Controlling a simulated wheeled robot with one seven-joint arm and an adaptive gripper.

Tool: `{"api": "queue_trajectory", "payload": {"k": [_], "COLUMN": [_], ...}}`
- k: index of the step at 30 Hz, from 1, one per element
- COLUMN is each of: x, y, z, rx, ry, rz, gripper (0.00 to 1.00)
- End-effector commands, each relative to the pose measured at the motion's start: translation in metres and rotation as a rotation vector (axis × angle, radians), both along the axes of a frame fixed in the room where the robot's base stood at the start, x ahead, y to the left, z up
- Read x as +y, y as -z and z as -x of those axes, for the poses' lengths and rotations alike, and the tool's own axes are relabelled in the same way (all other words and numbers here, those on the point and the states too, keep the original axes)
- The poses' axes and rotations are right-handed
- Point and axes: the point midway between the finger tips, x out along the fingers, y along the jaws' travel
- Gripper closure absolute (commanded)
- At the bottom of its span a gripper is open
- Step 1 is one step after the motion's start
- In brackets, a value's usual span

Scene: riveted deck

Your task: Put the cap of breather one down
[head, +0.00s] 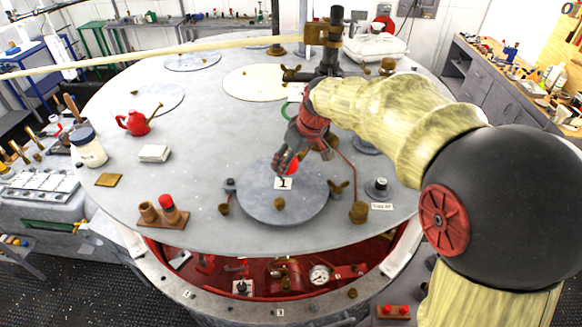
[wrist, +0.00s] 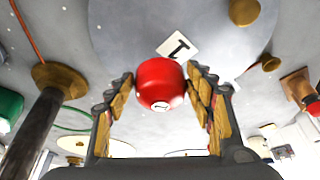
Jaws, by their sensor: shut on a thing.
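My gripper (head: 288,165) is shut on a red cap, whose rounded body (wrist: 160,84) sits between the two padded fingers in the wrist view. In the head view only a bit of the red cap (head: 292,169) shows beside the fingers. The label also shows in the wrist view (wrist: 177,47). I cannot tell whether the cap touches anything below it. A brown rack (head: 163,220) at the left front holds another red cap (head: 166,201).
A dark post (head: 330,50) rises behind my gripper. A red watering can (head: 134,122) and a white block (head: 154,153) lie left. The deck between them and the plate is clear.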

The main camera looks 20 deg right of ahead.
Motion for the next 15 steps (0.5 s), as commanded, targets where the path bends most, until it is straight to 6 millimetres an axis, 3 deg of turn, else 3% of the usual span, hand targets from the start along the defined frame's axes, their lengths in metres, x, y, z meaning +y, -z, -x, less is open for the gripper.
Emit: {"api": "queue_trajectory", "payload": {"k": [8, 15], "x": [0.0, -0.001], "y": [0.034, 0.035], "z": [0.001, 0.0], "rx": [0.002, 0.0], "ry": [0.001, 0.001], "rz": [0.0, 0.0], "gripper": [0.68, 0.68]}}
